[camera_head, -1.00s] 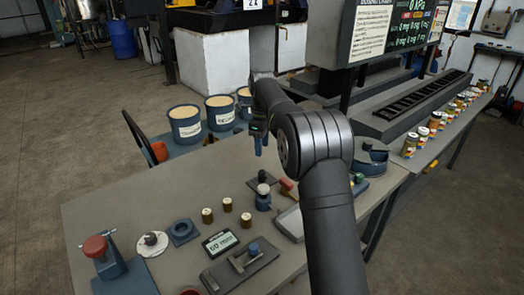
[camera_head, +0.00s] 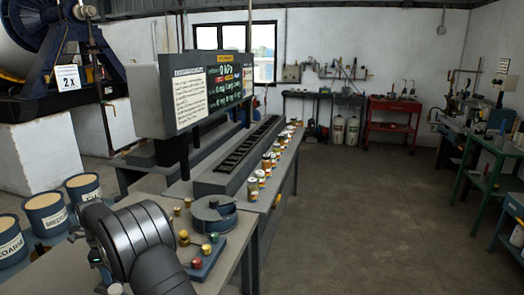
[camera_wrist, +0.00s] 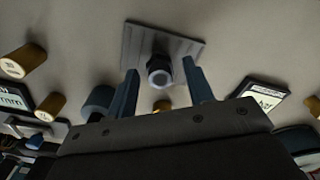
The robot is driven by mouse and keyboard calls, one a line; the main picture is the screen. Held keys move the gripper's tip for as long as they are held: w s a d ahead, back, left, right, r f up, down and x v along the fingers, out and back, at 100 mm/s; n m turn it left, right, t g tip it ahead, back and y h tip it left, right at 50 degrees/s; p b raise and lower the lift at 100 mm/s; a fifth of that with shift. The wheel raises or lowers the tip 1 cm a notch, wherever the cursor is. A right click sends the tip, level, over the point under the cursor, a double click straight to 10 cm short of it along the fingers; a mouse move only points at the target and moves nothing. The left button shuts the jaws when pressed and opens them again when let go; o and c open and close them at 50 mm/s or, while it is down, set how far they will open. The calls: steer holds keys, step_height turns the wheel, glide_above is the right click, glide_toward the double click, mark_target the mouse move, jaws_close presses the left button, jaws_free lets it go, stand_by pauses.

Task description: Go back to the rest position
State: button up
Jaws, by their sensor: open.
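My gripper (camera_wrist: 160,68) is open in the wrist view, its two blue-grey fingers apart with nothing held between them. A dark post with a pale ring on top (camera_wrist: 160,74), on a square grey plate (camera_wrist: 185,45), shows between and beyond the fingers. I cannot tell its distance from the fingertips. In the head view my arm fills the lower left over the workbench (camera_head: 232,250), and the fingertips are not clearly visible there.
In the wrist view, brass-coloured cylinders (camera_wrist: 24,60) and a small display (camera_wrist: 259,100) lie around the gripper. In the head view, labelled buckets (camera_head: 46,212) stand left of my arm, a round blue-grey container (camera_head: 213,212) right. Jars (camera_head: 253,188) line the rail; open floor lies right.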

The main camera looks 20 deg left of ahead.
steer(key=shift+r, duration=1.35)
